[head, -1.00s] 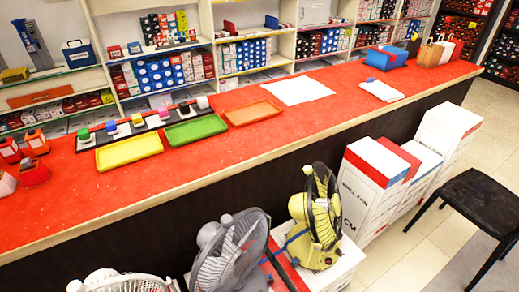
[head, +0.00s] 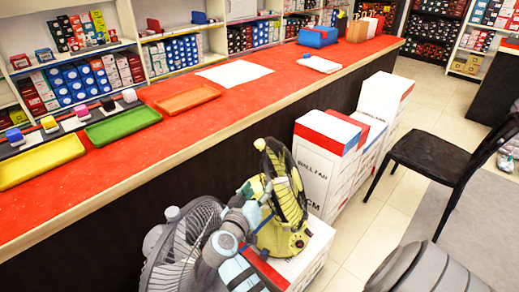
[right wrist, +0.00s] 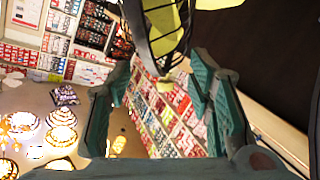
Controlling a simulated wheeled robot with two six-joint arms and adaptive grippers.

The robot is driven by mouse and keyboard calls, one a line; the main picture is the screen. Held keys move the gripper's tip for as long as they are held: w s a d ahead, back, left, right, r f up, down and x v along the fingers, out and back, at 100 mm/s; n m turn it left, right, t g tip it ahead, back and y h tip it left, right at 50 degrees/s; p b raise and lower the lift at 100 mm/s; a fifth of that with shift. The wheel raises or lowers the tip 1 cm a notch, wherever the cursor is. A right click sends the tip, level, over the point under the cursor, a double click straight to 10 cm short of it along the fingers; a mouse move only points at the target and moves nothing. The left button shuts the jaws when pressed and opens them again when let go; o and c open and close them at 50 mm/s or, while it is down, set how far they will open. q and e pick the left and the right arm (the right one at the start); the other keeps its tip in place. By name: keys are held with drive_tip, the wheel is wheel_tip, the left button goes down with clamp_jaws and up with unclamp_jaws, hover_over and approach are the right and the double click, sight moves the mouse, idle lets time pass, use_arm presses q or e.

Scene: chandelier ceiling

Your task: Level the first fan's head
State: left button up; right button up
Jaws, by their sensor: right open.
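A yellow fan (head: 285,240) with a dark wire cage stands on a white box in front of the counter in the head view. Its cage leans and faces right; its exact tilt is hard to judge. A grey fan (head: 172,262) stands to its left, partly cut off by the frame. Which one is the first fan, I cannot tell. My right gripper (head: 256,197) is at the left side of the yellow fan's head. In the right wrist view, its teal fingers (right wrist: 168,75) are apart, with the yellow fan's cage (right wrist: 163,25) ahead between them. My left gripper is out of view.
The red-topped counter (head: 245,95) runs behind the fans, with green (head: 123,127) and orange (head: 188,99) trays on it. White fan boxes (head: 320,175) stand right of the yellow fan. A black chair (head: 440,155) stands further right, with bare floor between.

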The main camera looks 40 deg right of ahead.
drive_tip(key=t+h, duration=0.1)
drive_tip(key=h, duration=0.1)
approach(257, 145)
drive_tip(key=b+x, duration=0.1)
drive_tip(key=x, duration=1)
drive_tip(key=shift+w+d, duration=0.15)
drive_tip(key=shift+d, duration=0.2)
clamp_jaws()
